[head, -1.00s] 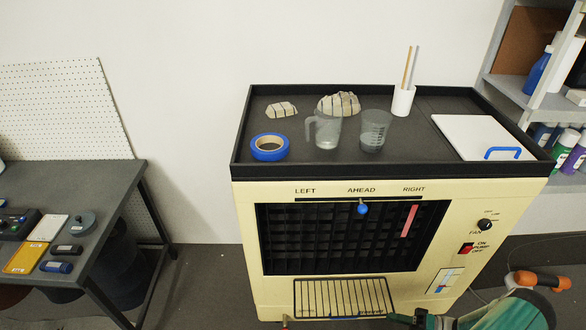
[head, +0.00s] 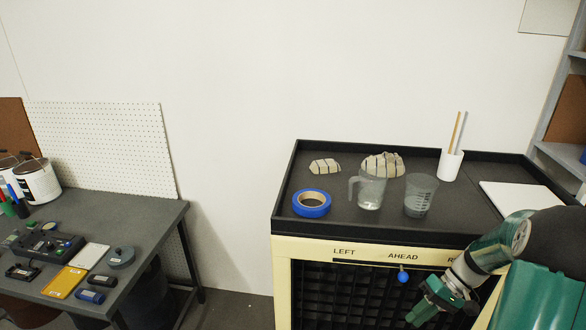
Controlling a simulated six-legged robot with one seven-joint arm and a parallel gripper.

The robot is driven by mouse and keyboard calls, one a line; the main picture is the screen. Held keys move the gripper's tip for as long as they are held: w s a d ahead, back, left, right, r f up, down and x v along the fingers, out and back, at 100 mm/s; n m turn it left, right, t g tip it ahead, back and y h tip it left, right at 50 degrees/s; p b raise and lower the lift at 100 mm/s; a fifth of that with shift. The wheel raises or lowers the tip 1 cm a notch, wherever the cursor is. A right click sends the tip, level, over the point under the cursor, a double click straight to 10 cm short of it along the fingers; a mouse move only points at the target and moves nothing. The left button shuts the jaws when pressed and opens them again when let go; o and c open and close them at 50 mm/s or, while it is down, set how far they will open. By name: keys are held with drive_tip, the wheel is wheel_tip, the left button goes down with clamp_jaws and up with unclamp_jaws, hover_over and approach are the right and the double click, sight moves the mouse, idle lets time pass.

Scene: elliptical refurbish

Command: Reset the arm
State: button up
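My green and white arm rises at the lower right of the head view, bent in front of the cream cabinet (head: 283,290). My gripper (head: 432,308) hangs low in front of the cabinet's dark louvred front, just right of the blue knob (head: 403,277). I cannot tell whether its fingers are apart, and I see nothing held in it. Part of the label strip and the cabinet's right side are hidden behind my arm.
The cabinet's black tray (head: 312,236) holds blue tape (head: 311,203), two clear jugs (head: 369,189), striped stones (head: 382,165), a white cup with sticks (head: 451,164) and a white board (head: 520,197). A grey workbench (head: 150,222) with tools stands left. Floor shows between them.

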drive_tip(key=s+a+r+t+h, duration=0.1)
drive_tip(key=s+a+r+h, duration=0.15)
drive_tip(key=a+r, duration=0.4)
drive_tip(key=s+a+r+t+h, duration=0.1)
drive_tip(key=a+r+h, duration=0.2)
drive_tip(key=a+r, duration=0.35)
drive_tip(key=s+a+r+t+h, duration=0.2)
drive_tip(key=s+a+r+t, duration=0.3)
drive_tip(key=s+r, duration=0.4)
drive_tip(key=shift+s+a+r, duration=0.2)
drive_tip(key=shift+s+a, duration=0.1)
drive_tip(key=shift+a, duration=0.15)
